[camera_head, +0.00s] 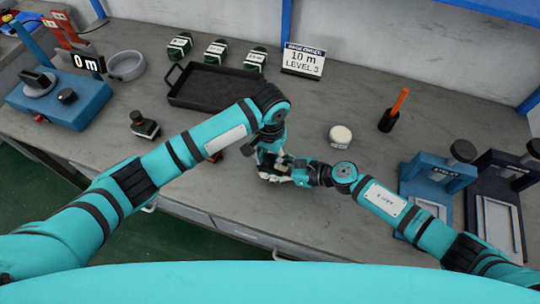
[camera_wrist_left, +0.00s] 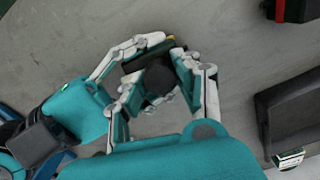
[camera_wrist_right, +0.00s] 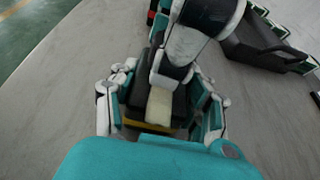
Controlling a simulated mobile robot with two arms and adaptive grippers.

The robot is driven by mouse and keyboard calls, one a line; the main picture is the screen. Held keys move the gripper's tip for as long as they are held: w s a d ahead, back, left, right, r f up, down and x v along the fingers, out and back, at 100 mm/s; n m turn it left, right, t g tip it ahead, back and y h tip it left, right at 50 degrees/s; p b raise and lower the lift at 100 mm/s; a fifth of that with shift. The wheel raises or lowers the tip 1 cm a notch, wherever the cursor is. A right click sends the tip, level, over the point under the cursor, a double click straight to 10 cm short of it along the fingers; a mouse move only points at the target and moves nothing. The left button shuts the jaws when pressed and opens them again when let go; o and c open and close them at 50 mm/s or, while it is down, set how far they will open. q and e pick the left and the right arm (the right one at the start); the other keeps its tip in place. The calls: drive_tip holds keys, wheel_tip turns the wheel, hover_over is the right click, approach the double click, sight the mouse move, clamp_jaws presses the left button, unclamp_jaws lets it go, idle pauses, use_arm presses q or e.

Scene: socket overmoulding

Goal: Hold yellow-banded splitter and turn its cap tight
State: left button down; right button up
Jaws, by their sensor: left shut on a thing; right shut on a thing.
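The yellow-banded splitter is a dark block with a round black cap. In the left wrist view its body (camera_wrist_left: 150,55) with a thin yellow edge lies behind the cap (camera_wrist_left: 160,76). In the right wrist view its body (camera_wrist_right: 150,128) shows the yellow band and a pale patch. My right gripper (camera_wrist_right: 158,112) is shut with its fingers on both sides of the body. My left gripper (camera_wrist_left: 160,60) is shut around the cap end; exact finger contact is partly hidden. In the head view both grippers meet at the table's front, left (camera_head: 268,155) and right (camera_head: 285,172), mostly covering the splitter.
Another dark capped unit (camera_head: 144,126) stands at left. A black tray (camera_head: 205,88), several green-black units (camera_head: 215,50) and a sign (camera_head: 303,60) stand behind. A white-lidded jar (camera_head: 340,136), an orange-handled tool (camera_head: 393,112) and a blue press (camera_head: 437,175) are at right.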

sight(270, 158)
use_arm(q)
drive_tip(key=c, duration=0.9)
unclamp_jaws()
drive_tip(key=shift+r, duration=0.1)
wheel_tip(270, 158, up, 12)
drive_tip(key=shift+f, duration=0.1)
use_arm(e)
drive_tip(key=o, duration=1.3)
drive_tip(key=shift+c, duration=0.2)
